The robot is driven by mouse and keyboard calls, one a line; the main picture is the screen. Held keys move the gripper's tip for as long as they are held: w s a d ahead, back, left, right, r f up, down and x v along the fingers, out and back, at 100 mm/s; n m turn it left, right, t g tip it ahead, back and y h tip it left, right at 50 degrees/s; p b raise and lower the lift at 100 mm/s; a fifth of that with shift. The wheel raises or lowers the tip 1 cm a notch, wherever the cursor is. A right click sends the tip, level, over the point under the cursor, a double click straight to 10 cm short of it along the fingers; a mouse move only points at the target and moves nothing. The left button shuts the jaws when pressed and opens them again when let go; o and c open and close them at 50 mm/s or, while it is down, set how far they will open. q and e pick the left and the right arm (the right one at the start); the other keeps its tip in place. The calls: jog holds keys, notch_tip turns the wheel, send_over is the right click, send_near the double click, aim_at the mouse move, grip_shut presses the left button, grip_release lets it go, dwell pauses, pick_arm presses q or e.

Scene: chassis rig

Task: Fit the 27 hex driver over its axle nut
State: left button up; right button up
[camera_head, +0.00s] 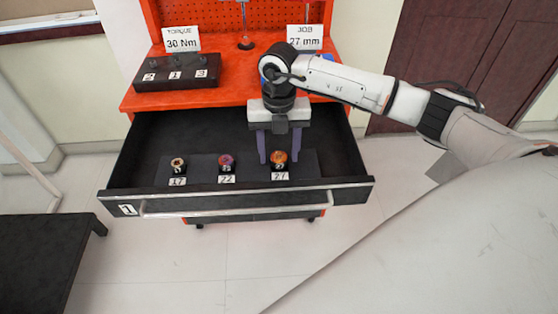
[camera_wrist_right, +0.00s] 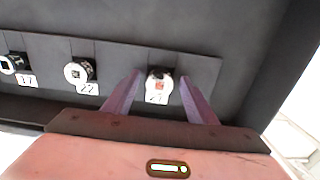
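The 27 hex driver (camera_head: 279,157), with an orange top, stands in the open drawer behind its "27" label; it also shows in the right wrist view (camera_wrist_right: 159,84). My right gripper (camera_head: 279,161) reaches down over it and is open. In the right wrist view its two purple fingers (camera_wrist_right: 160,77) are spread, one to each side of the driver, with gaps between. Whether the tips are level with the driver is hard to tell. The axle nut is not in view. My left gripper is not in view.
The 17 driver (camera_head: 178,164) and 22 driver (camera_head: 226,162) stand to the left in the same drawer (camera_head: 130,170). The orange cart (camera_head: 230,95) behind carries a black box (camera_head: 177,74) numbered 2, 1, 3, a "30 Nm" torque sign (camera_head: 181,39) and a "27 mm" job sign (camera_head: 305,38). A dark table (camera_head: 45,240) stands at lower left.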

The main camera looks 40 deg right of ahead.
jog(key=c, duration=1)
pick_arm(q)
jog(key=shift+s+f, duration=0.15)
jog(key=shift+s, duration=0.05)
pick_arm(e)
jog(key=shift+c, duration=0.2)
jog(key=shift+r, duration=0.2)
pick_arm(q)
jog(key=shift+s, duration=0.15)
pick_arm(e)
notch_tip(320, 180, up, 10)
jog(key=shift+f, duration=0.15)
pick_arm(q)
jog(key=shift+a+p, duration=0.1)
jog(key=shift+p, duration=0.3)
pick_arm(e)
jog(key=shift+r, duration=0.25)
pick_arm(q)
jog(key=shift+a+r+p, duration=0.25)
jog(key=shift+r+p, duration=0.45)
jog(key=shift+p, duration=0.15)
pick_arm(e)
notch_tip(320, 180, up, 2)
jog(key=shift+r, duration=0.1)
